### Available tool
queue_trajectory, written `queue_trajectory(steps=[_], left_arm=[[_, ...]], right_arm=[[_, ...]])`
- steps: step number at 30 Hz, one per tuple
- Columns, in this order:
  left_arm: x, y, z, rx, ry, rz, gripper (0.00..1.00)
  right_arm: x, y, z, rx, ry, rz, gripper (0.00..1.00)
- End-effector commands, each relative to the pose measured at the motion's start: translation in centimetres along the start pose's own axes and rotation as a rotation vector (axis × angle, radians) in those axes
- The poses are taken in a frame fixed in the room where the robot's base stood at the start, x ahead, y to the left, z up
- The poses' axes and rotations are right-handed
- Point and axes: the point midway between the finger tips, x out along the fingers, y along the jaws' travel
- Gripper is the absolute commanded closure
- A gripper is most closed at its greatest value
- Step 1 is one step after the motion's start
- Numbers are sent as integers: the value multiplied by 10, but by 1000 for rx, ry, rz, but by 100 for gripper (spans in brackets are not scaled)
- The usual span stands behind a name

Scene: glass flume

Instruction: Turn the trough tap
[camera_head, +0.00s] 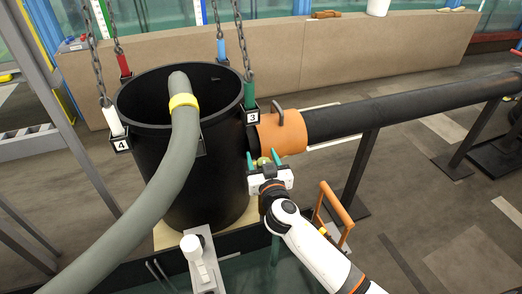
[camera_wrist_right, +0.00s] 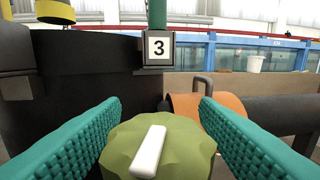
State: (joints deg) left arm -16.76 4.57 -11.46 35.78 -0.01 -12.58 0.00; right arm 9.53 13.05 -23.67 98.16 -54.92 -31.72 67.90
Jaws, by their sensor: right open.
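The tap is an olive-green lobed knob (camera_wrist_right: 190,145) with a white bar (camera_wrist_right: 149,152) across its face, tilted slightly from upright. It fills the lower middle of the wrist view, in front of the black tub. In the head view the small knob (camera_head: 263,161) shows at the tub's right side, below the orange collar. My right gripper (camera_head: 264,160) is open there, its teal fingers on either side of the knob. In the wrist view the fingers (camera_wrist_right: 160,102) flank it left and right; I cannot tell whether they touch it. My left gripper is not in view.
The black tub (camera_head: 215,185) hangs near chains, with a thick grey hose (camera_head: 135,210) running into it. An orange collar (camera_head: 280,135) joins a long black pipe (camera_head: 400,110) at right. An orange handle (camera_head: 337,210) stands beside my right arm. A white fitting (camera_head: 195,252) stands front left.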

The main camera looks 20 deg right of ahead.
Motion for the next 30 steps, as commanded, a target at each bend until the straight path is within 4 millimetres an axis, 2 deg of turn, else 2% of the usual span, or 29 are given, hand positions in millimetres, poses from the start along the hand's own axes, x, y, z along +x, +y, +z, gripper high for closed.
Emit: queue_trajectory(steps=[8,15,16,23,30], left_arm=[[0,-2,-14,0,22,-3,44],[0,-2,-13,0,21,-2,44],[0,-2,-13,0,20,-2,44],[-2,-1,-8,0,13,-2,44],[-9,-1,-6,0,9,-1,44]], right_arm=[[0,0,0,0,0,0,46],[0,0,0,0,0,0,85],[0,0,0,0,1,0,88],[0,0,0,-1,1,19,88],[0,1,1,-2,1,130,88]])
